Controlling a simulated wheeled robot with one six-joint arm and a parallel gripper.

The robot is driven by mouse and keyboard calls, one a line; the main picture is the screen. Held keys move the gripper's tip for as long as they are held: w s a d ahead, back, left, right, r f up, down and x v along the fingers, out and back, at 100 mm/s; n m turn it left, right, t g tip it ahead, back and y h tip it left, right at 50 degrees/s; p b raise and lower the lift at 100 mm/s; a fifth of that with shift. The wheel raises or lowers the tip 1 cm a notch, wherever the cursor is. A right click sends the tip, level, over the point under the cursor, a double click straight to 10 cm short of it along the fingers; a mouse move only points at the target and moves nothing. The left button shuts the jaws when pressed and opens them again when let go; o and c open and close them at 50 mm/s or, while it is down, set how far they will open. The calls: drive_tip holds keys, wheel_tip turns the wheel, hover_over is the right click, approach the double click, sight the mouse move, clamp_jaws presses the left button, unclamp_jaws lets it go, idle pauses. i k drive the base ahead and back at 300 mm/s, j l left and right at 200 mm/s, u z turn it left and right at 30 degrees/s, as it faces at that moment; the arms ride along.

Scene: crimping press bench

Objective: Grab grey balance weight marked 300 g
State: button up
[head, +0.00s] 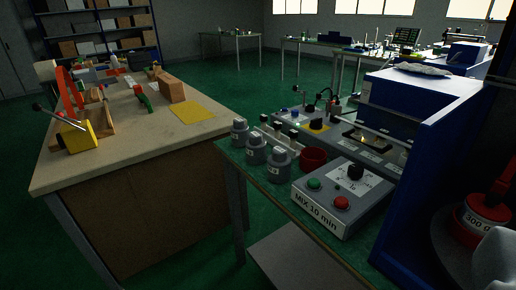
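Three grey weights with knobs stand in a slanting row on the left side of the green-topped bench: a far one (239,130), a middle one (256,150) and a near one (279,166). Each has a small pale label too small to read, so I cannot tell which is marked 300 g. A red-topped object (488,212) at the right edge bears a label reading 300 g; it is red, not plainly grey, and partly cut off.
A grey control box (342,197) labelled MIX 10 min and a red ring-shaped dish (313,158) stand right of the weights. A tall blue panel (425,180) separates them from the red-topped object. A wooden workbench (110,165) stands left, across a gap.

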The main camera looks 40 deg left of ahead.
sight(256, 147)
drive_tip(key=i+j+u, duration=0.3)
drive_tip(key=j, duration=0.25)
drive_tip(key=i+j+u, duration=0.35)
drive_tip(key=i+j, duration=0.1)
